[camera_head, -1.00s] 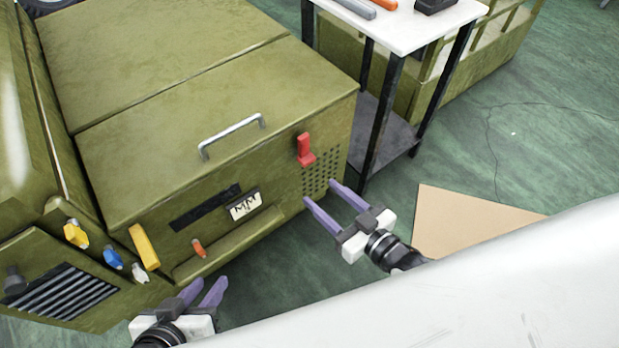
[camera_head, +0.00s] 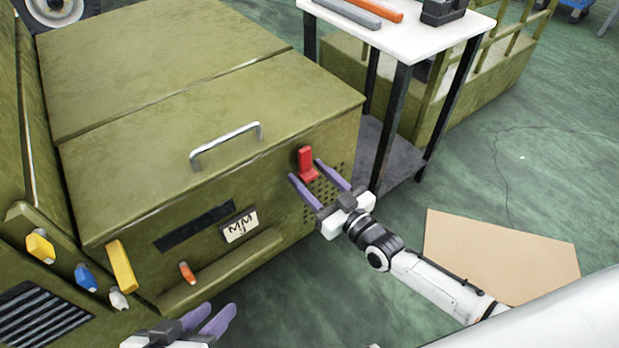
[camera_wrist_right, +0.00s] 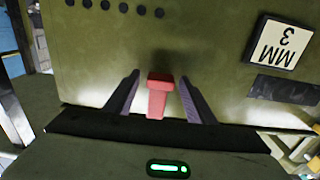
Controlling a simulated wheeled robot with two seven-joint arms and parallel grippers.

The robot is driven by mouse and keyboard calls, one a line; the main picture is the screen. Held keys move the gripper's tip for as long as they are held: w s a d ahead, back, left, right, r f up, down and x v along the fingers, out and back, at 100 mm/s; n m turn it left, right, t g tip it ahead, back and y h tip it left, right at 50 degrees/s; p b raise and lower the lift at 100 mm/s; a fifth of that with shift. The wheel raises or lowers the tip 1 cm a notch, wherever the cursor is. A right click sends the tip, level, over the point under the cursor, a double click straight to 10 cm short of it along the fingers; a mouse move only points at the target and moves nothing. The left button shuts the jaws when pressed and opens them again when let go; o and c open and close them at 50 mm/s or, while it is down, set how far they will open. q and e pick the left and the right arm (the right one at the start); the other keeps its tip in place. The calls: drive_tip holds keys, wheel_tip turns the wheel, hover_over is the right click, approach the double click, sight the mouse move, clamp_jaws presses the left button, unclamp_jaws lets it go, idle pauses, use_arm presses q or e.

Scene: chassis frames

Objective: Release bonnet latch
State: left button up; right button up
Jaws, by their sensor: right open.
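The red bonnet latch (camera_head: 306,163) sits on the front face of the olive chassis, near the right end of the bonnet (camera_head: 170,170). It also shows in the right wrist view (camera_wrist_right: 158,98), between the two fingers. My right gripper (camera_head: 319,176) is open, with its purple fingertips either side of the latch's lower part. I cannot tell whether they touch it. A silver handle (camera_head: 226,146) is on the bonnet's top, and the bonnet looks closed. My left gripper (camera_head: 216,316) is low at the bottom edge, fingers apart and empty, clear of the chassis.
A white-topped table (camera_head: 415,30) with tools stands behind the chassis at the right. Yellow, blue, white and orange knobs line the front left, including a yellow lever (camera_head: 121,267). A cardboard sheet (camera_head: 495,255) lies on the green floor. A label (camera_head: 240,226) is on the front panel.

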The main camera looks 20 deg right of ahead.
drive_tip(key=shift+w+a, duration=0.15)
drive_tip(key=shift+w, duration=0.1)
